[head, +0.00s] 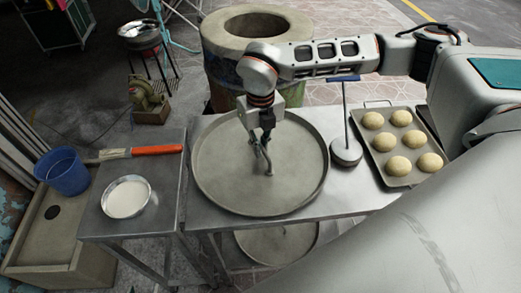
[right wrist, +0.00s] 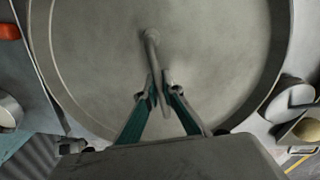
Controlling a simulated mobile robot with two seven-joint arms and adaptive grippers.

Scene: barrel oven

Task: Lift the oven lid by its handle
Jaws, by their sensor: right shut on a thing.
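The oven lid (head: 225,175) is a wide round grey disc with a raised rim, flat over the metal table. Its thin handle (head: 269,170) stands up near the middle. My right gripper (head: 263,148) reaches down from above and is shut on the handle. In the right wrist view the right gripper (right wrist: 163,97) has its two fingers around the lower end of the handle (right wrist: 151,50), with the lid (right wrist: 225,45) behind. I cannot tell any gap under the lid. My left gripper is not in view.
The round barrel oven (head: 222,67) stands open behind the table. A tray of several dough balls (head: 370,160) and a long-handled round tool (head: 346,150) are right of the lid.

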